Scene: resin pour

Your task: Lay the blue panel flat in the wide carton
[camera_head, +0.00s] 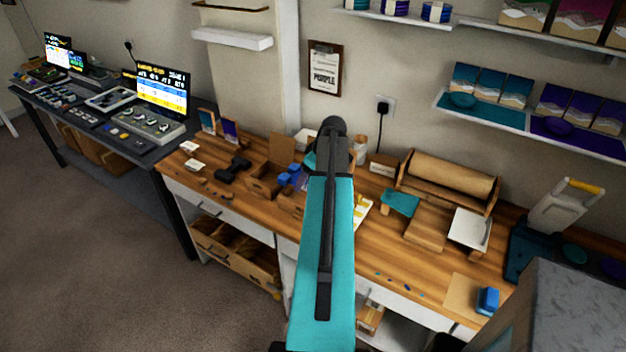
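An open brown carton (263,186) with a raised flap stands on the wooden bench, left of my arm. Blue lumpy pieces (290,177) show at its right side, beside another brown box part (291,203) that my arm partly covers. I cannot tell which box is the wide carton. A flat teal piece (400,202) lies right of my arm. I cannot tell which piece is the blue panel. My teal arm reaches up the middle, and its gripper does not show.
A paper roll (448,174) in a wooden holder, a brown box (428,226) and a white tray (470,229) crowd the bench's right. A dark dumbbell-shaped thing (233,169) lies left. A blue block (487,300) sits near the front edge. Shelves hang above right.

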